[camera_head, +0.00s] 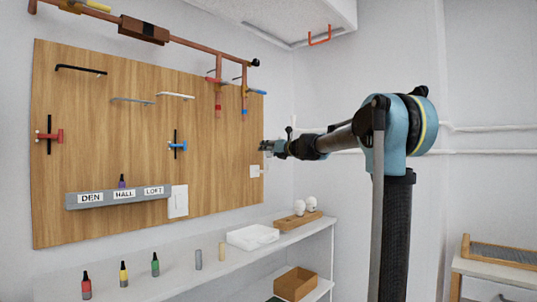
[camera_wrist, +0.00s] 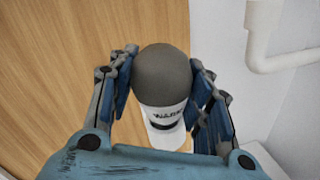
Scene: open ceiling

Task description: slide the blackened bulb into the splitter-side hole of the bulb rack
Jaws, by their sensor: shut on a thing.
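The blackened bulb (camera_wrist: 162,77) has a dark grey dome and a white lower part with partly readable lettering. My gripper (camera_wrist: 163,80) is shut on it, one finger on each side, in the wrist view. In the head view my gripper (camera_head: 266,147) is by the right edge of the wooden wall board, above the shelf; the bulb cannot be made out there. The wooden bulb rack (camera_head: 285,225) stands on the shelf, below and to the right of my gripper. Two white bulbs (camera_head: 305,205) sit on it. Its free holes cannot be made out.
A white box (camera_head: 252,237) lies left of the rack on the shelf (camera_head: 215,262). Several small bottles stand farther left. A brown bin (camera_head: 295,284) is on the lower shelf. A white pipe (camera_wrist: 270,40) runs right of my gripper.

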